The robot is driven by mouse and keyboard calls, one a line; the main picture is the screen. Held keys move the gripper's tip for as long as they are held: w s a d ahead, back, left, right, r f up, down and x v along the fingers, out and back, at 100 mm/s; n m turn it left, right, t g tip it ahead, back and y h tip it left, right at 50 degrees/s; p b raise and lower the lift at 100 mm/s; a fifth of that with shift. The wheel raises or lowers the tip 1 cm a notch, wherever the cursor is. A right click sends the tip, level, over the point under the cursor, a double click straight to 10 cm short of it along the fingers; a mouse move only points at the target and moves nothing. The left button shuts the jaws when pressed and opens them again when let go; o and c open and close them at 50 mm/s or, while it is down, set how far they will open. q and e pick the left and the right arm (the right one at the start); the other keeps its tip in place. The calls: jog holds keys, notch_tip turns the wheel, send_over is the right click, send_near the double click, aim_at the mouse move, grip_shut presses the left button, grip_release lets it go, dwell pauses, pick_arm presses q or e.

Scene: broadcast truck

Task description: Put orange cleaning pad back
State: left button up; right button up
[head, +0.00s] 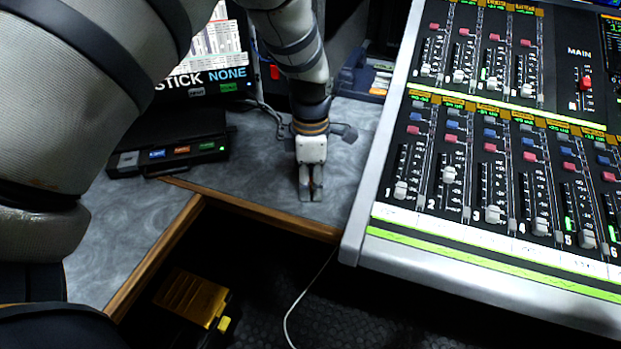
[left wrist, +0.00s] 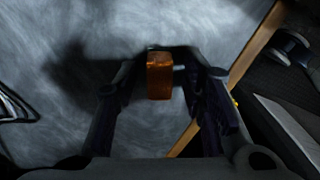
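The orange cleaning pad (left wrist: 160,76) shows in the left wrist view as a small orange block between the fingers of my left gripper (left wrist: 163,88). A gap shows on each side of it, so the fingers look open around it and not closed on it. In the head view my left gripper (head: 311,190) points down at the grey desk (head: 255,170), near its wooden front edge. The pad cannot be made out in the head view. I cannot tell whether it touches the desk. My right gripper is not in view.
The mixing console (head: 480,245) stands close to the right of my left gripper. A black button box (head: 170,150) and a monitor (head: 212,50) are to the left. A yellow case (head: 190,298) lies below the desk cutout, near a white cable (head: 290,318).

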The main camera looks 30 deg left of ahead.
aim_at(310, 180)
pick_arm(q)
notch_tip(310, 180, up, 12)
jog(key=shift+r+p, duration=0.15)
jog(key=shift+p, duration=0.3)
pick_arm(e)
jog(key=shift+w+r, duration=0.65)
